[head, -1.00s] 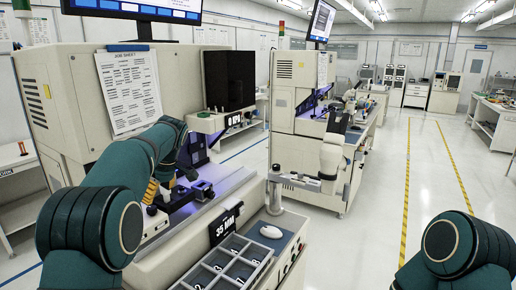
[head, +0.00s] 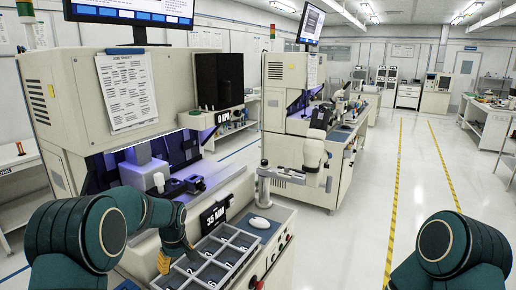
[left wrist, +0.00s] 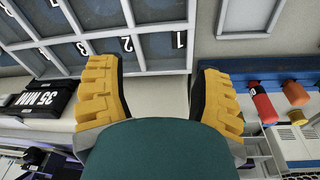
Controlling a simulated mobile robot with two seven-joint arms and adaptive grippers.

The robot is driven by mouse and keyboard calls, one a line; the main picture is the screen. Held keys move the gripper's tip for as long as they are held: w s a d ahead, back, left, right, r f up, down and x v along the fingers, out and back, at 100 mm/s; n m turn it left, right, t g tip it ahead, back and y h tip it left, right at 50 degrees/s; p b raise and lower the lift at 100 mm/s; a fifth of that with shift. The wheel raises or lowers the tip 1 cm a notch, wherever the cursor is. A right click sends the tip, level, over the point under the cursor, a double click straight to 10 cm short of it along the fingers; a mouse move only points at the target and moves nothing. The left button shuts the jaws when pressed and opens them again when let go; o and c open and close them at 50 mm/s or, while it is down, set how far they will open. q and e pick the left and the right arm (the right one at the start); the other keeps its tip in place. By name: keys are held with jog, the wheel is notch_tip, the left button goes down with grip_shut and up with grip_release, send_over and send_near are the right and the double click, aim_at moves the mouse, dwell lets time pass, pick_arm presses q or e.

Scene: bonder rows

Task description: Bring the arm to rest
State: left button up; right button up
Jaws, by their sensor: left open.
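My left arm (head: 78,232) comes in from the left, bent at the elbow and folded down in front of the machine. My left gripper (head: 175,258) hangs at the near left end of the grey compartment tray. In the left wrist view, its two yellow ribbed fingers (left wrist: 159,95) stand wide apart with nothing between them. My right arm (head: 460,250) shows only as a dark green link at the lower right; its gripper is out of view.
The grey tray (head: 236,239) has numbered compartments. A black 35 MM sign (head: 216,214) and a white mouse (head: 260,223) are beside it. The bonder machine (head: 104,85) stands behind, a second one (head: 300,120) farther back. The aisle floor (head: 412,190) is clear.

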pick_arm(q)
jog(key=s+d+f+m+h, duration=0.3)
jog(key=s+d+f, duration=0.3)
jog(key=s+f, duration=0.55)
jog(key=s+d+f+m+h, duration=0.1)
jog(key=s+d+f+m, duration=0.2)
jog(key=s, duration=0.6)
jog(key=s+d+f+m+h, duration=0.1)
jog(key=s+d+f, duration=0.3)
jog(key=s, duration=0.5)
jog(key=b+x, duration=0.1)
jog(key=b, duration=0.1)
jog(key=b+x, duration=0.1)
jog(key=x, duration=0.1)
jog(key=b+x, duration=0.1)
jog(key=b, duration=0.1)
jog(key=shift+s+a+f+b, duration=0.2)
jog(key=shift+f+b, duration=0.1)
jog(key=shift+f, duration=0.25)
jog(key=shift+a, duration=0.1)
